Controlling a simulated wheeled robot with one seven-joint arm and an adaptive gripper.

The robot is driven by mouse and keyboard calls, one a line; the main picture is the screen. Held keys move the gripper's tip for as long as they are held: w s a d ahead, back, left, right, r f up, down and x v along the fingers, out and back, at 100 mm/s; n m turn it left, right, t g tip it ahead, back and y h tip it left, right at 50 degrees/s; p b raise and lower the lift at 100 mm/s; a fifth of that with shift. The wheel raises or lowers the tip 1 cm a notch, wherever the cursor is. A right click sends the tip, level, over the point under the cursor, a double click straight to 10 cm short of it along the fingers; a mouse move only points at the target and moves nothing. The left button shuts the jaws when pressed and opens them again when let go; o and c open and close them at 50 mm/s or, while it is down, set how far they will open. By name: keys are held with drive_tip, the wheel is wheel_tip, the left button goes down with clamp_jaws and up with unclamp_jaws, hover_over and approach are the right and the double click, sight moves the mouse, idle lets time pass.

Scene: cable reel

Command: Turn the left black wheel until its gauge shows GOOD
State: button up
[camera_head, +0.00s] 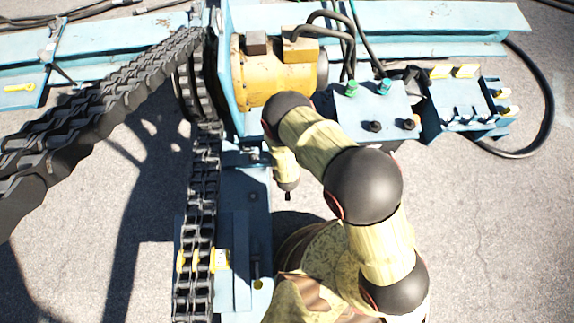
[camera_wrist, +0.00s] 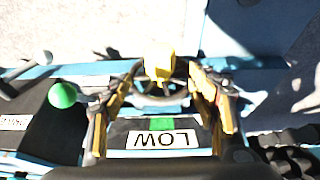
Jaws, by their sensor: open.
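In the wrist view my gripper (camera_wrist: 165,78) is open, with one finger on each side of a dark curved rim (camera_wrist: 158,100) that looks like a black wheel. I cannot tell whether the fingers touch it. A gauge label (camera_wrist: 162,139) reads LOW, upside down in this view, with a green patch (camera_wrist: 161,124) beside it. A yellow part (camera_wrist: 159,62) stands beyond the rim, between the fingertips. In the head view the fingers cannot be made out clearly. Two small black knobs (camera_head: 375,126) (camera_head: 408,124) show on a blue box (camera_head: 372,104).
Green fittings (camera_head: 352,88) with cables top the blue box. A yellow motor (camera_head: 270,72) stands left of it, near a heavy black chain (camera_head: 202,200). A blue beam (camera_head: 440,30) runs behind. A green knob (camera_wrist: 62,95) is left of my gripper.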

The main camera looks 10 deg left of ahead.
drive_tip(key=b+x, duration=0.3)
drive_tip(key=x, duration=0.4)
drive_tip(key=shift+f, duration=0.4)
drive_tip(key=shift+c, duration=1.3)
clamp_jaws()
